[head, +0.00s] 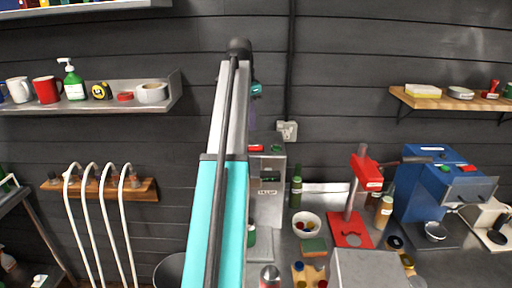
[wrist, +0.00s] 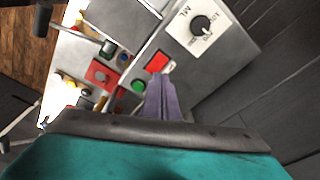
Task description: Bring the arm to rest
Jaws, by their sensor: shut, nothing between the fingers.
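My gripper (wrist: 159,82) shows in the wrist view with its purple fingers together and nothing between them. It is in front of a grey machine (wrist: 205,75) that has a dial, a red panel and a green button; I cannot tell the exact gap. In the head view my arm stands raised up the middle of the picture, and the gripper (head: 253,120) is a small purple part mostly hidden behind it, above the grey machine (head: 267,205).
The counter holds a green bottle (head: 296,187), a white bowl (head: 307,225), a red press (head: 352,232) and a blue machine (head: 418,190). Shelves hang at the left (head: 120,98) and right (head: 435,99).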

